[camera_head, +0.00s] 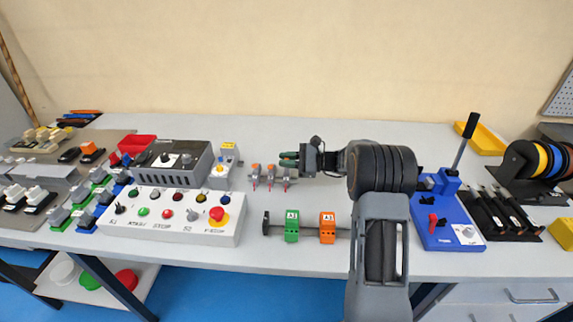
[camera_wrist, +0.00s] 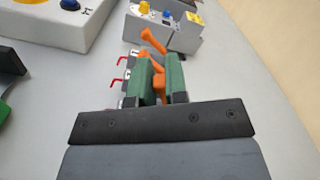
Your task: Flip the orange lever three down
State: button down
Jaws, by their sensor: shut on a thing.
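A row of small grey devices with orange levers and red handles stands on the bench; in the head view the left one (camera_head: 255,171) and the middle one (camera_head: 271,171) show orange tops. The right-end device (camera_head: 288,174), at the third place, is partly hidden by my gripper (camera_head: 288,158). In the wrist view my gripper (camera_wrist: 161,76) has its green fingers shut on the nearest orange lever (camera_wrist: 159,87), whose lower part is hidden. Another orange lever (camera_wrist: 152,40) sticks up, tilted, just beyond the fingers.
A white button panel (camera_head: 185,215) and a grey box (camera_head: 180,165) stand to the left. A rail with a green block (camera_head: 292,226) and an orange block (camera_head: 327,227) lies in front. A blue bender (camera_head: 445,215) stands to the right of my arm.

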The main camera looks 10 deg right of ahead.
jog(key=shift+s+a+f+n+b, duration=0.1)
jog(key=shift+s+f+n+b, duration=0.15)
jog(key=shift+n+b, duration=0.5)
jog(key=shift+s+a+f+n+b, duration=0.1)
jog(key=shift+s+f+n+b, duration=0.1)
jog(key=shift+n+b, duration=0.5)
jog(key=c, duration=1.1)
grip_release()
jog(key=shift+c, duration=0.2)
jog(key=v, duration=1.4)
jog(key=shift+r+p, duration=0.1)
jog(key=shift+p, duration=0.2)
